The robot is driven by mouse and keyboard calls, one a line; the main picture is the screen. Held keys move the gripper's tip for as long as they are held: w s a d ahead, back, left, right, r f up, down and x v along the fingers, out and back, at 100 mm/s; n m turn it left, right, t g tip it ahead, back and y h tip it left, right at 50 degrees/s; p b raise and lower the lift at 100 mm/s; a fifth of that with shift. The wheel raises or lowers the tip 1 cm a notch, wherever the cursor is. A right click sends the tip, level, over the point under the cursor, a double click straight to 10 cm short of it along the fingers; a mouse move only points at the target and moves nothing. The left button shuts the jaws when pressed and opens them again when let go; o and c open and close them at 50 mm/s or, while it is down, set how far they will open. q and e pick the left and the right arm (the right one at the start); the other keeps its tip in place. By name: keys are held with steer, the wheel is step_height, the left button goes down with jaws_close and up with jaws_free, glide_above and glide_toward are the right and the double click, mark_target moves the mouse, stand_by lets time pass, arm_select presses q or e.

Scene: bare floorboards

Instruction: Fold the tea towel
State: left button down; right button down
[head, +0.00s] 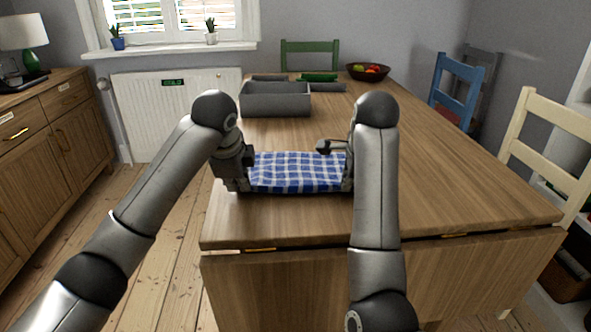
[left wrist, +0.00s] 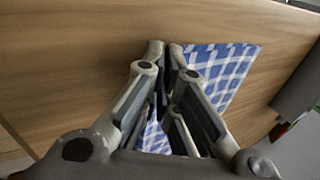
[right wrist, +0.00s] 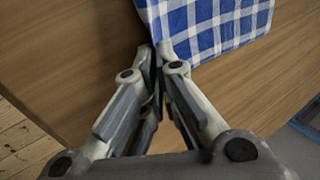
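The blue-and-white checked tea towel (head: 297,172) is spread between my two grippers near the front of the wooden table. Its near edge runs from one gripper to the other. My left gripper (head: 240,186) is at its left near corner; in the left wrist view the fingertips (left wrist: 168,50) are closed together, with cloth (left wrist: 222,70) beside and between the fingers. My right gripper (head: 347,184) is at the right near corner; in the right wrist view its fingertips (right wrist: 157,48) are closed at the edge of the towel (right wrist: 210,22). The pinched cloth is mostly hidden by the fingers.
A grey open bin (head: 275,100) stands behind the towel on the table (head: 450,190). A fruit bowl (head: 368,72) is at the far end. The right side of the table is clear. Blue (head: 456,88) and cream (head: 550,135) chairs stand along the right side.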

arm_select(q)
steer(key=c, duration=1.4)
jaws_free()
arm_select(e)
steer(key=c, duration=1.4)
jaws_free()
arm_select(q)
steer(key=shift+o, duration=0.2)
steer(key=shift+s+f, duration=0.1)
arm_select(e)
steer(key=shift+o, duration=0.2)
steer(key=shift+f, duration=0.1)
